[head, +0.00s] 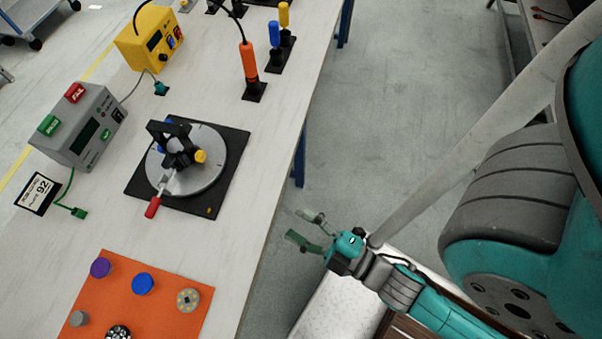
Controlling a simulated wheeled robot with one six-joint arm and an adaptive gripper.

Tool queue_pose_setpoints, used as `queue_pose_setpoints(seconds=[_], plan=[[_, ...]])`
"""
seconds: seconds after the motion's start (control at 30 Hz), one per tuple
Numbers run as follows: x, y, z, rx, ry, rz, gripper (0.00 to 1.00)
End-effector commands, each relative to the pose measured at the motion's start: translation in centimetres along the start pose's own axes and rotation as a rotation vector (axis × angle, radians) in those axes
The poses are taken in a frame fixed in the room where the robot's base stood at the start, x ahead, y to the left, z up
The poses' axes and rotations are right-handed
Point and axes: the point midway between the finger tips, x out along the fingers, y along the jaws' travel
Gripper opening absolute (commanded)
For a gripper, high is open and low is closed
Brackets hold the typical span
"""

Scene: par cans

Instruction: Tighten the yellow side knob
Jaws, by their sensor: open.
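The yellow side knob (201,156) sits on the right side of a black bracket (172,142), which is mounted on a round grey turntable (214,148). The turntable rests on a black square mat (236,140) on the table. A lever with a red handle (153,207) sticks out from the fixture toward the lower left. Part of a blue knob (166,123) shows behind the bracket. My gripper (305,228) is open and empty, past the table's right edge, to the lower right of the fixture and well apart from the yellow knob.
An orange mat (160,312) with several round parts lies at the near end of the table (235,215). A grey box (84,125) with red and green buttons and a yellow box (147,45) stand left and behind. Screwdrivers stand upright behind, including an orange one (249,62).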

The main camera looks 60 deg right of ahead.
Motion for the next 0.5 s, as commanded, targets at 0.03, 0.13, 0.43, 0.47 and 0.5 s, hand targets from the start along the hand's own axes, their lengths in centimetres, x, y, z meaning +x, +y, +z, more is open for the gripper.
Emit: queue_pose_setpoints(seconds=[0.03,0.13,0.43,0.47,0.5], plan=[[0.0,0.0,0.0,-0.001,0.0,0.0,0.57],[0.0,0.0,0.0,-0.002,0.0,0.0,0.57],[0.3,0.1,0.0,-0.034,0.008,0.009,0.57],[0.6,0.1,-0.1,-0.06,0.013,0.015,0.57],[1.1,0.2,-0.1,-0.114,0.024,0.027,0.57]])
